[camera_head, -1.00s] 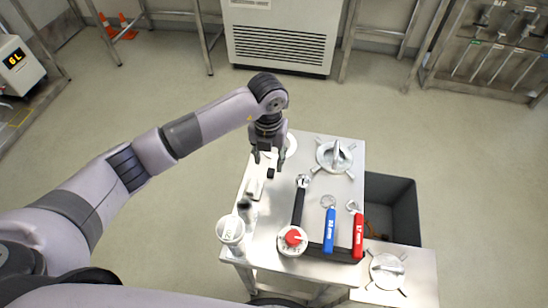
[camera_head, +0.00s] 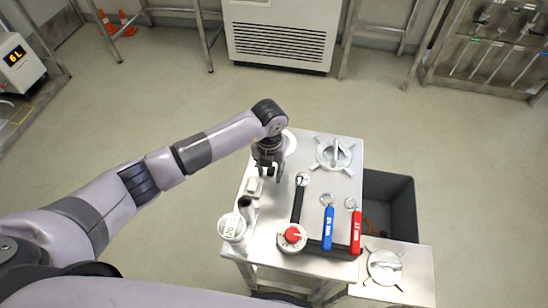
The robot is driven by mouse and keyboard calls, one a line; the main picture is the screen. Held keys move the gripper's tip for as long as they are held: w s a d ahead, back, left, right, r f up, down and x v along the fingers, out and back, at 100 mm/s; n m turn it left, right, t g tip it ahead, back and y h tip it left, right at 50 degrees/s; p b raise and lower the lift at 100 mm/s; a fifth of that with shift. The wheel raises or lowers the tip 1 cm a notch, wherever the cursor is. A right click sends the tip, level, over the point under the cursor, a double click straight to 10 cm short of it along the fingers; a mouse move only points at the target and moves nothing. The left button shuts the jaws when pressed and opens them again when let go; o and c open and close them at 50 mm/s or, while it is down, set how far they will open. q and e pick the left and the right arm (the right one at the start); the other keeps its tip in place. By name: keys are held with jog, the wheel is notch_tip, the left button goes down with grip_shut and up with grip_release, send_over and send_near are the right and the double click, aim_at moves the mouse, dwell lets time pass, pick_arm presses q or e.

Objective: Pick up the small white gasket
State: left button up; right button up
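A white round piece (camera_head: 290,141) lies on the metal table's far edge, partly hidden behind my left gripper. It may be the gasket, but I cannot make out a hole in it. A small white block-like piece (camera_head: 252,185) lies on a pale plate left of and nearer than the gripper. My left gripper (camera_head: 270,176) points down over the left part of the table, with its fingers apart and nothing visible between them. I cannot tell its exact height above the table. My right gripper is not in view.
The metal table (camera_head: 325,190) holds a handled round flange (camera_head: 334,154), a black-handled wrench (camera_head: 297,205), a blue wrench (camera_head: 328,228), a red wrench (camera_head: 356,232), a red-knobbed dial (camera_head: 292,237), a dark cylinder (camera_head: 246,206) and a white cup (camera_head: 232,228). A dark bin (camera_head: 402,205) stands right.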

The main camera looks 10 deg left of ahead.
pick_arm(q)
grip_shut()
dwell(0.3)
